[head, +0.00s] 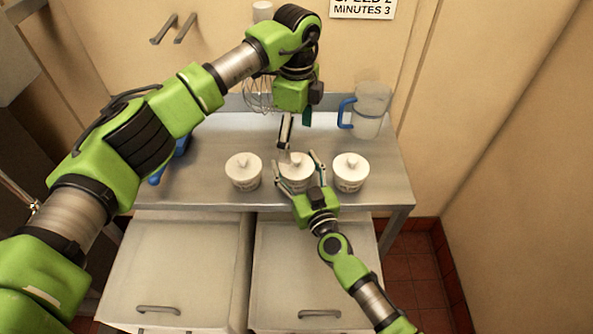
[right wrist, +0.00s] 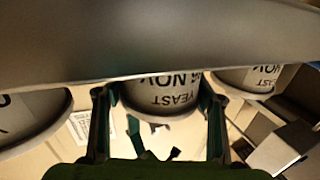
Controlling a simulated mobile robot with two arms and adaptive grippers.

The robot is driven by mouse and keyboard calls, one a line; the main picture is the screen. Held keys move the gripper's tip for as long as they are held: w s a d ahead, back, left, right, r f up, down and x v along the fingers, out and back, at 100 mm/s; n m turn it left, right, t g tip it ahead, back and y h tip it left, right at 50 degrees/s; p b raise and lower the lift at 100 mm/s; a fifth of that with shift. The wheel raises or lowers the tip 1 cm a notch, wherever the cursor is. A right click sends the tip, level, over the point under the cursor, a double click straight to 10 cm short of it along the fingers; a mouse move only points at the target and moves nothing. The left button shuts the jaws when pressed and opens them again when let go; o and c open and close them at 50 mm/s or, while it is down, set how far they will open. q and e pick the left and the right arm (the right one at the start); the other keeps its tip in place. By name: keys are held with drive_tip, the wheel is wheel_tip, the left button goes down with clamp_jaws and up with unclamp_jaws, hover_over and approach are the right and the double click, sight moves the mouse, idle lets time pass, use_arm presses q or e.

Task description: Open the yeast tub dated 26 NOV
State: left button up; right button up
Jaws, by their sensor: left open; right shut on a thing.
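Three white lidded tubs stand in a row on the metal table. The middle tub (head: 296,182) has a knobbed lid that is on. In the right wrist view its label (right wrist: 172,88) appears upside down and reads YEAST and NOV, with the day partly cut off, ending in 6. My right gripper (head: 297,160) is shut on this tub, one finger on each side. My left gripper (head: 284,142) is open, pointing down just above and behind the middle tub's lid. The left tub (head: 243,173) and right tub (head: 350,174) stand apart from it, lids on; their dates are not readable.
A clear jug with a blue handle (head: 369,112) stands at the back right of the table (head: 215,194). A whisk (head: 257,95) is behind my left arm. A blue object (head: 156,179) lies at the left.

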sight(297, 158)
use_arm(q)
drive_tip(key=m, duration=0.1)
drive_tip(key=r+m, duration=0.1)
drive_tip(key=shift+m, duration=0.4)
drive_tip(key=m, duration=0.2)
drive_tip(key=r+m, duration=0.1)
drive_tip(key=m, duration=0.1)
drive_tip(key=shift+s+a+r+t, duration=0.1)
drive_tip(key=shift+s+t, duration=0.05)
drive_tip(key=shift+t, duration=0.15)
drive_tip(key=f+m, duration=0.4)
drive_tip(key=f, duration=0.1)
drive_tip(key=f+m, duration=0.4)
drive_tip(key=shift+w+f+m+t, duration=0.2)
drive_tip(key=shift+f+m+t, duration=0.15)
drive_tip(key=shift+m+t, duration=0.05)
